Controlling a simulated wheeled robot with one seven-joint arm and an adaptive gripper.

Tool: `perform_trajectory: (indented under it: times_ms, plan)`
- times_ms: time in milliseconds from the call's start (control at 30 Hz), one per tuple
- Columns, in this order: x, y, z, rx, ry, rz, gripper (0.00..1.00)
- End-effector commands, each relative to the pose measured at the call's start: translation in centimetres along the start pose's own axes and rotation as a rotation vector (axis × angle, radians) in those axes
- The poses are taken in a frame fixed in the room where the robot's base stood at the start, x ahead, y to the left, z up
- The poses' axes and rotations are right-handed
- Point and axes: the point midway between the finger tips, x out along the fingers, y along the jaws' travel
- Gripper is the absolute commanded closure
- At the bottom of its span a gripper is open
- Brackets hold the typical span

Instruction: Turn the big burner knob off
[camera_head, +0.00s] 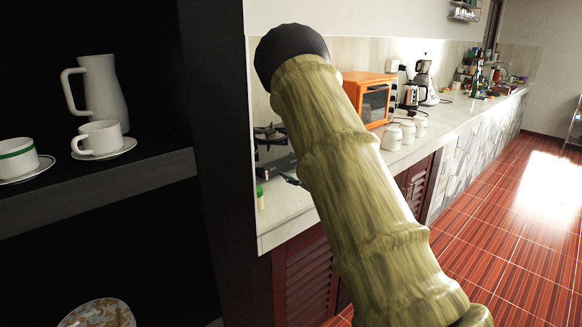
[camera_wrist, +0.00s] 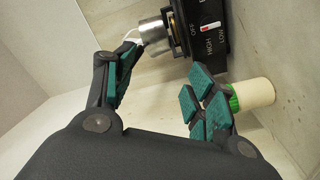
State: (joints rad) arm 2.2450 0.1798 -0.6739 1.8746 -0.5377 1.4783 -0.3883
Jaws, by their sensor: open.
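In the wrist view, the black stove's control panel (camera_wrist: 210,28) shows the printed words OFF, HIGH and LOW. A silver cylinder (camera_wrist: 155,40), apparently the big burner knob, sticks out to the left of these labels. A small red-and-white mark sits beside the words. My gripper (camera_wrist: 165,85) is open, with teal pads on dark fingers. Its left finger ends close to the silver cylinder; I cannot tell whether they touch. Its right finger is below the panel. In the head view the stove (camera_head: 272,150) is partly hidden by my arm, and the knob cannot be made out.
A pale bottle with a green cap (camera_wrist: 255,94) is right beside my right finger; it also shows in the head view (camera_head: 260,198). An orange oven (camera_head: 370,98) and white jars (camera_head: 392,137) stand farther along the counter. A dark shelf with cups (camera_head: 97,138) is at left.

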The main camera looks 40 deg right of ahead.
Motion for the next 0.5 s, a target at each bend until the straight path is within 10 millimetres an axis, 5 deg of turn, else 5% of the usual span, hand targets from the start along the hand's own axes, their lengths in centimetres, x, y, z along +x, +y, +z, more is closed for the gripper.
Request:
perform_trajectory:
  times_ms: [500]
  plan:
    - [-2.2,0.1,0.0,0.001,0.001,0.002,0.45]
